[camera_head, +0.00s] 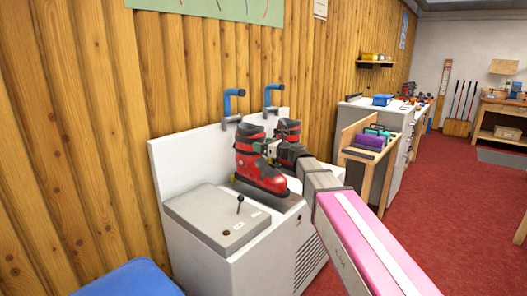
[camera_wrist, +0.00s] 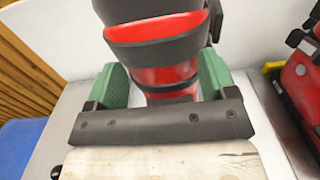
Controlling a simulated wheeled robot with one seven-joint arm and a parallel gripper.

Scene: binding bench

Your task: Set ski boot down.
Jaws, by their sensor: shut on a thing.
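A red and black ski boot (camera_head: 260,175) stands upright over the top of a white bench unit (camera_head: 240,246). My gripper (camera_head: 267,148) is shut on this boot, around its upper part. In the wrist view the boot (camera_wrist: 165,60) sits between my two green fingers (camera_wrist: 163,88), one on each side. Its sole is out of sight there. In the head view the sole is at or very close to the unit's top; I cannot tell whether it touches.
A second red and black boot (camera_head: 289,130) stands just behind, partly hidden by my arm; it also shows at the right of the wrist view (camera_wrist: 302,75). Blue-handled fittings (camera_head: 232,103) rise at the back. A grey panel with a lever (camera_head: 217,214) lies left. Red floor (camera_head: 440,190) is open at right.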

